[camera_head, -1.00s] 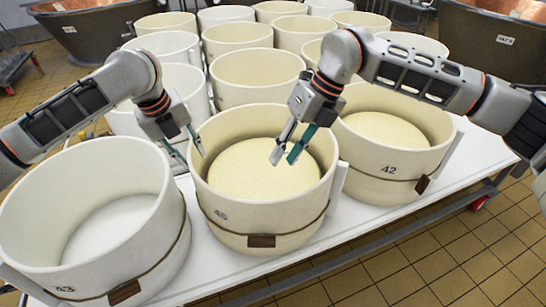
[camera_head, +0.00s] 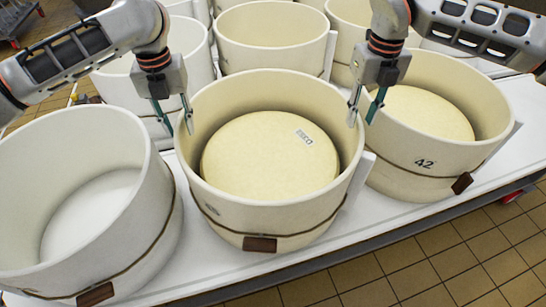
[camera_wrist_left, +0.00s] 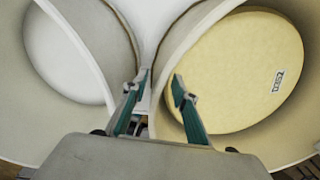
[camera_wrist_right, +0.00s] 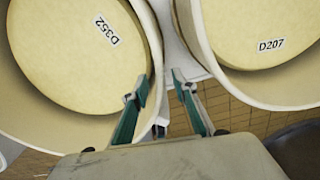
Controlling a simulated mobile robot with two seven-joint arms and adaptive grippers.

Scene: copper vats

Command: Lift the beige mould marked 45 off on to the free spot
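The beige mould marked 45 (camera_head: 300,216) stands on the white table in the middle of the head view, a pale yellow cheese (camera_head: 250,165) inside it. Its number is faint and seen at a slant. My left gripper (camera_head: 175,121) is open at its left rim. In the left wrist view the rim runs between the fingers (camera_wrist_left: 157,87), one inside and one outside. My right gripper (camera_head: 364,107) is open at its right rim. In the right wrist view the wall lies between the fingers (camera_wrist_right: 160,88). I cannot make out a free spot.
An empty pale mould (camera_head: 150,205) stands close on the left. The mould marked 42 (camera_head: 415,172), with a cheese in it, stands close on the right. More moulds (camera_head: 275,50) stand behind. The white table (camera_head: 215,270) has a narrow bare strip in front.

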